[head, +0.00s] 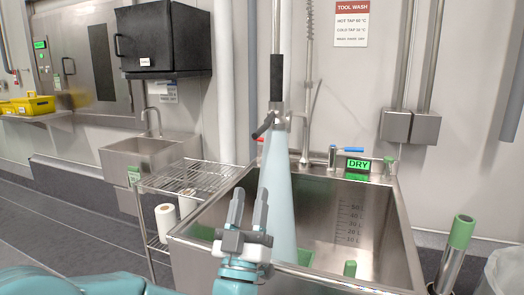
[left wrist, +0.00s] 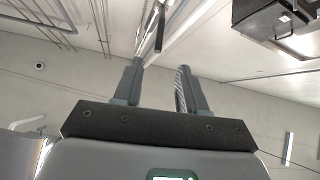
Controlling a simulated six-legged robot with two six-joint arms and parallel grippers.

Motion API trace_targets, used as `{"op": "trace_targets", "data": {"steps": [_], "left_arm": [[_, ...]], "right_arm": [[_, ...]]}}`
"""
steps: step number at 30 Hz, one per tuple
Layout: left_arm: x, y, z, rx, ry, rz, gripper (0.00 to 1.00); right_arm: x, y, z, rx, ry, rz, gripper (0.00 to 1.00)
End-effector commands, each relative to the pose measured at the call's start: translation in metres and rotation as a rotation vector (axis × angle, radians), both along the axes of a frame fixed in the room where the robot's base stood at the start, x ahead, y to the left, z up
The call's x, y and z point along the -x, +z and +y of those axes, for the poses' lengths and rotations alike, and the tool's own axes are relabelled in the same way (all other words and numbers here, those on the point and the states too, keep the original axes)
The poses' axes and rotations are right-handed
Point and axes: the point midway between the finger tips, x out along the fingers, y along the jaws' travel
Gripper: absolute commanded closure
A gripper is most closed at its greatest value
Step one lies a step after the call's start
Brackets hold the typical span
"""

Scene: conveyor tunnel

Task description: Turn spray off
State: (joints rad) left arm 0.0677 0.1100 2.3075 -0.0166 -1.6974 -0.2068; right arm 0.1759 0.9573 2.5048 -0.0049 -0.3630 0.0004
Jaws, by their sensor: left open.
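A pre-rinse spray (head: 277,78) with a black grip hangs over the steel sink in the head view. A dark lever (head: 263,126) sticks out at its lower left. A wide pale-blue cone of spray (head: 280,190) runs from the nozzle down into the basin, so the spray is on. My left gripper (head: 251,192) stands upright in front of the sink, below the lever and apart from it, open and empty. In the left wrist view its two fingers (left wrist: 160,82) point up with a gap between them. My right gripper is not in view.
The steel sink (head: 405,262) has a blue-handled tap (head: 345,149) and a green DRY display (head: 358,164) at its back. A wire rack (head: 185,178) stands on its left, a green-topped post (head: 460,235) on its right. A smaller sink (head: 130,150) is farther left.

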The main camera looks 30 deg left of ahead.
Motion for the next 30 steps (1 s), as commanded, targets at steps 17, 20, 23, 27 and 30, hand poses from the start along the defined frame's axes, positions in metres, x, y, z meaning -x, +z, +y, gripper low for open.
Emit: {"op": "trace_targets", "data": {"steps": [17, 20, 23, 27, 30], "left_arm": [[-0.082, 0.088, 0.034, 0.0, -0.002, 0.001, 0.59], [-0.093, 0.099, 0.039, 0.0, -0.002, 0.002, 0.59], [-0.101, 0.106, 0.042, 0.001, -0.003, 0.002, 0.59], [-0.106, 0.111, 0.044, 0.001, -0.004, 0.003, 0.59], [-0.106, 0.111, 0.045, 0.001, -0.004, 0.003, 0.59]], "right_arm": [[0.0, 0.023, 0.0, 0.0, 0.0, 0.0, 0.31], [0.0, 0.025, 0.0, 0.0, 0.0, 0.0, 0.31], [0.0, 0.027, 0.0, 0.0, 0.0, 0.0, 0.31], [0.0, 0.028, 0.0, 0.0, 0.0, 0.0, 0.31], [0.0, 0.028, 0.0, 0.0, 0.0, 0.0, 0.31]]}}
